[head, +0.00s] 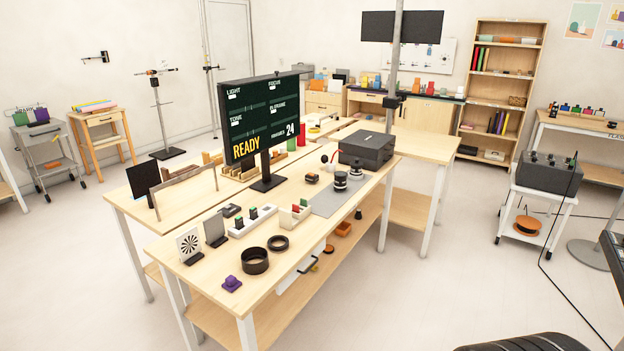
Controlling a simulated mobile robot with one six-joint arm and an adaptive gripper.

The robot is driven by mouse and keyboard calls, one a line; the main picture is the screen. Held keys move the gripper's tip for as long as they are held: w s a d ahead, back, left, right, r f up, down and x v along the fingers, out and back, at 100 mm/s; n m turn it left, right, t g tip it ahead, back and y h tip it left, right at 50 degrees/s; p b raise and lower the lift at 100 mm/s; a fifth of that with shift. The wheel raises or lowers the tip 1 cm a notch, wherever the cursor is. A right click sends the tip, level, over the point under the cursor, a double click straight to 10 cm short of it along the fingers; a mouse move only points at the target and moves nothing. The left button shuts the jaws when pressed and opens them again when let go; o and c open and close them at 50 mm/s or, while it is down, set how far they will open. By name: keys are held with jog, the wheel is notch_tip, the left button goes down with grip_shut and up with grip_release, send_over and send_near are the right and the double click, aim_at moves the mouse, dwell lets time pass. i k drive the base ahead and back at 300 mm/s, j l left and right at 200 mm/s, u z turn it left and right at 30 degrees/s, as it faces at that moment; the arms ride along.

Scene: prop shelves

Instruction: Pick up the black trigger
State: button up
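I cannot tell for sure which item is the black trigger. Several small dark items lie on the near wooden table (262,291). A small black block with an orange mark (312,178) sits near the table's middle. A flat dark piece (231,210) lies left of a white strip with black and green pieces (253,222). A small black knob-like piece (358,214) shows near the table's right edge. My gripper is not in view.
Two black rings (255,261), a purple piece (232,284) and upright cards stand at the table's near end. A READY monitor (262,115) and a black box (366,149) stand farther back. A white cart (541,195) stands right; open floor lies between.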

aim_at(313, 179)
jog(key=i+l+u, duration=0.2)
jog(key=u, duration=0.25)
jog(key=i+l+u, duration=0.3)
jog(key=u, duration=0.15)
jog(key=i+l, duration=0.2)
jog(key=l, duration=0.15)
jog(key=i+l+u, duration=0.15)
jog(key=l, duration=0.2)
jog(key=i+l, duration=0.2)
jog(key=l, duration=0.15)
jog(key=i+l+u, duration=0.1)
jog(key=l, duration=0.25)
jog(key=i+l, duration=0.2)
jog(key=l, duration=0.2)
jog(key=i+l+u, duration=0.15)
jog(key=l, duration=0.2)
jog(key=i+l, duration=0.15)
jog(key=l, duration=0.25)
jog(key=i+l, duration=0.3)
jog(key=l, duration=0.15)
jog(key=i+l, duration=0.25)
jog(key=l, duration=0.2)
jog(key=i+l, duration=0.3)
jog(key=l, duration=0.15)
jog(key=i+l, duration=0.3)
jog(key=l, duration=0.15)
jog(key=j+u, duration=0.05)
